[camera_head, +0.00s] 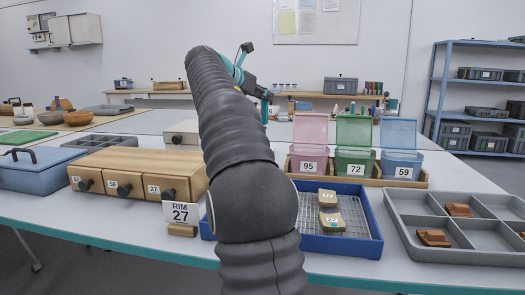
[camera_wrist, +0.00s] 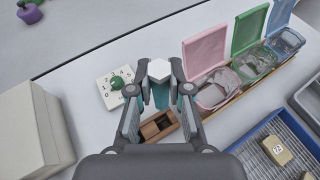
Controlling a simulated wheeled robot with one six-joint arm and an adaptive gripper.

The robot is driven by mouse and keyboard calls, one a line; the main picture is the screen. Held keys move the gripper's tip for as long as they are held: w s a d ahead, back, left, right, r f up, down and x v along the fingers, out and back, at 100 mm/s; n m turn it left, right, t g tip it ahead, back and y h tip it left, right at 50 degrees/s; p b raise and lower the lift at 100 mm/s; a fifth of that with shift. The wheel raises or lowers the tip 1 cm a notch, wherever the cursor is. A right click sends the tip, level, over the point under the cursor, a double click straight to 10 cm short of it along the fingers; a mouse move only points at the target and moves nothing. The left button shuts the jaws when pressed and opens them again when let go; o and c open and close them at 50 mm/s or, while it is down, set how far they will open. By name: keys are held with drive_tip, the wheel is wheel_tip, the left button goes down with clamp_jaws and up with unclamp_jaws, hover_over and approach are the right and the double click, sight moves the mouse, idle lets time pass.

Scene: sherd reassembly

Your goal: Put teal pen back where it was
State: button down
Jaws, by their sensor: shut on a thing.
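My gripper (camera_wrist: 159,88) is shut on the teal pen (camera_wrist: 160,98), which shows between the fingertips in the wrist view. A pale, angular end piece (camera_wrist: 158,70) shows at the fingertips; I cannot tell whether it is part of the pen. A small wooden block with dark openings (camera_wrist: 158,126) lies below and behind the fingers in the wrist view, partly hidden by them. I cannot tell whether the pen touches it. In the head view my gripper (camera_head: 258,92) is small, beyond my arm, and a teal upright piece (camera_head: 265,112) shows below it.
A white dial plate with a green knob (camera_wrist: 117,85) lies left of the gripper. Pink (camera_wrist: 207,90), green (camera_wrist: 250,62) and blue (camera_wrist: 285,42) lidded boxes stand to the right. A blue tray (camera_head: 345,250) holds two tagged pieces. A drawer unit (camera_head: 130,165) stands left.

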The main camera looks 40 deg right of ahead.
wheel_tip(320, 180, down, 10)
drive_tip(key=b, duration=0.3)
drive_tip(key=shift+r+b, duration=0.25)
drive_tip(key=shift+b, duration=0.1)
drive_tip(key=shift+f, duration=1.55)
drive_tip(key=c, duration=1.1)
unclamp_jaws()
drive_tip(key=shift+f+b, duration=0.1)
drive_tip(key=shift+b, duration=0.2)
drive_tip(key=f+p+v, duration=0.1)
drive_tip(key=p+v, duration=0.1)
drive_tip(key=v, duration=1.1)
drive_tip(key=shift+a+r, duration=0.2)
drive_tip(key=shift+a, duration=0.35)
